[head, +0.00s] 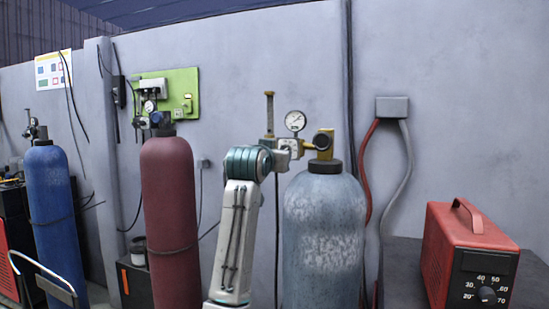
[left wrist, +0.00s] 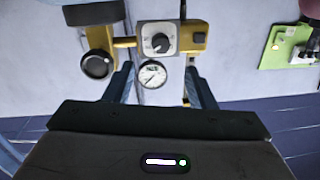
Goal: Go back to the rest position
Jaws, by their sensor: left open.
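My left arm rises in the middle of the head view, white with a teal joint, just left of a worn blue-grey gas cylinder (head: 325,235). Its gripper cannot be made out there. In the left wrist view my left gripper (left wrist: 159,70) is open, with dark blue fingers on either side of a round pressure gauge (left wrist: 152,74). I cannot tell how far the fingers are from it. The gauge also shows in the head view (head: 295,121), on a regulator (left wrist: 161,42) with a yellow fitting and black knob. My right gripper is out of view.
A dark red cylinder (head: 169,205) and a blue cylinder (head: 55,215) stand at left. A green panel (head: 180,90) hangs on the grey wall. At right a red welding box (head: 470,255) sits on a dark surface. Red and grey cables hang from a wall box (head: 392,107).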

